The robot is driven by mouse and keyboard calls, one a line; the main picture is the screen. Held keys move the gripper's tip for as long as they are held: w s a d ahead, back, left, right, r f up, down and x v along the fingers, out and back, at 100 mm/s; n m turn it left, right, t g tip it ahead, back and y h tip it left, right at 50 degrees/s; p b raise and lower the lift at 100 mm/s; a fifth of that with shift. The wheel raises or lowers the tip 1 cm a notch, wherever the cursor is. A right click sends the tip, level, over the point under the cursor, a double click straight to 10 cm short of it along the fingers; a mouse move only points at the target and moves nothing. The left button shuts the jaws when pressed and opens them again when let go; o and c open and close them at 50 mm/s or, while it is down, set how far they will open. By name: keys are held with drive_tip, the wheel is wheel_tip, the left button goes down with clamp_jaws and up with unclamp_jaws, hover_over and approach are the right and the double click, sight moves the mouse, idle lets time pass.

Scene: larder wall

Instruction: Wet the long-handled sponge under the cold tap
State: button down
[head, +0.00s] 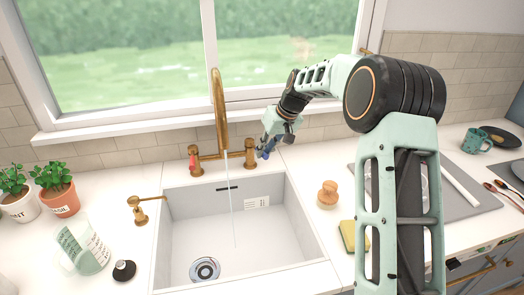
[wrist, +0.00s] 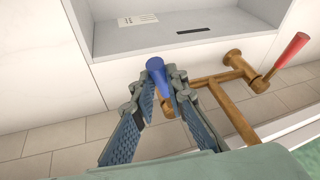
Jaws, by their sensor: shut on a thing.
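My gripper (head: 270,147) is at the right side of the brass tap (head: 219,110), behind the sink. It is shut on the blue cold-tap lever (wrist: 156,66), whose rounded end shows between the fingertips in the wrist view. A thin stream of water (head: 229,180) runs from the spout into the sink (head: 180,235). A white stick (head: 460,185) lies on the grey mat (head: 483,197) at the right. It may be the long sponge's handle; my arm hides its left part, and no sponge head shows.
A yellow sponge block (head: 348,236) and a wooden-topped brush (head: 328,194) stand right of the sink. The red hot-tap lever (wrist: 294,48) is beside the spout. Left of the sink are a jug (head: 83,248), a soap dispenser (head: 138,210) and potted herbs (head: 58,190).

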drive_tip(key=c, duration=1.9)
unclamp_jaws()
drive_tip(key=v, duration=1.2)
